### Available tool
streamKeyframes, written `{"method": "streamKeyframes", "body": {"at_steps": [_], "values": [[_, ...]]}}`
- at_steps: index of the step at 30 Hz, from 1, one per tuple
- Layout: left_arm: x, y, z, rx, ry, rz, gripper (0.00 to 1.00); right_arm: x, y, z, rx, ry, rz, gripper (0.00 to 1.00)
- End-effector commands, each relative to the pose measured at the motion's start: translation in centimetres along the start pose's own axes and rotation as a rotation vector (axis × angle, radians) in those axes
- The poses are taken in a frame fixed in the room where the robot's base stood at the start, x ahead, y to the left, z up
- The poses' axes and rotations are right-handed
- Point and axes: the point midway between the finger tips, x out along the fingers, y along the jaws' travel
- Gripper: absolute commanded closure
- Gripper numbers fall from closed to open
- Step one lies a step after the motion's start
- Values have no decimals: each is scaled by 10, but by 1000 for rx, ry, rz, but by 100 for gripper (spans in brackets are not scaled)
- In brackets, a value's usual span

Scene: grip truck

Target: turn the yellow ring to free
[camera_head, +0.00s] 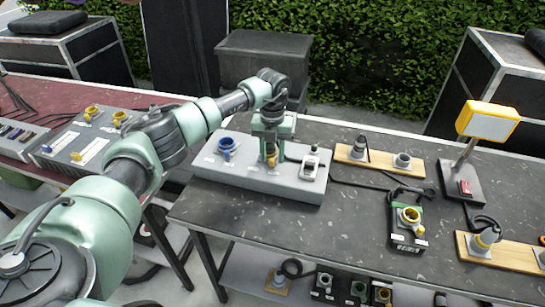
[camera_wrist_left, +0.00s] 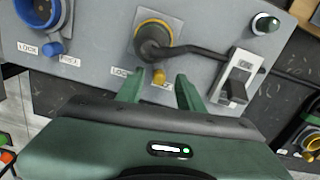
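The yellow ring (camera_wrist_left: 141,24) sits around a dark plug on a grey panel box (camera_head: 225,178). Its small yellow tab (camera_wrist_left: 158,77) points toward my left gripper (camera_wrist_left: 160,92). The left gripper is open, with one green finger on each side of the tab and a visible gap to both. A label left of the tab appears to read LOCK; a label below it is partly hidden. In the head view the left gripper (camera_head: 271,150) hangs over the panel and hides most of the ring. My right gripper is not in view.
A blue socket (camera_head: 227,146) is left of the ring, and a switch (camera_head: 311,166) is right. A black cable (camera_wrist_left: 200,53) runs from the plug past the switch. A lamp (camera_head: 488,121) and other connectors stand farther right on the dark table (camera_head: 350,235).

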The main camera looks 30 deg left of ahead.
Motion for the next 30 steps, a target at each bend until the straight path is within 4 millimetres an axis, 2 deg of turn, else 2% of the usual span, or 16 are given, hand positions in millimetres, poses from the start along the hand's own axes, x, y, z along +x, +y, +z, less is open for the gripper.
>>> {"method": "streamKeyframes", "body": {"at_steps": [6, 12, 17, 30], "values": [[-38, -1, 1, 2, -7, -3, 63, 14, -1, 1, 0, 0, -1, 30], [-61, 0, 1, 0, -4, -2, 63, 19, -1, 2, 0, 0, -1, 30], [-67, 0, 1, 0, -3, -1, 63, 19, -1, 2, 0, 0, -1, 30], [-66, 0, 0, 1, -2, -1, 63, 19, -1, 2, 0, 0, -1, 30]]}}
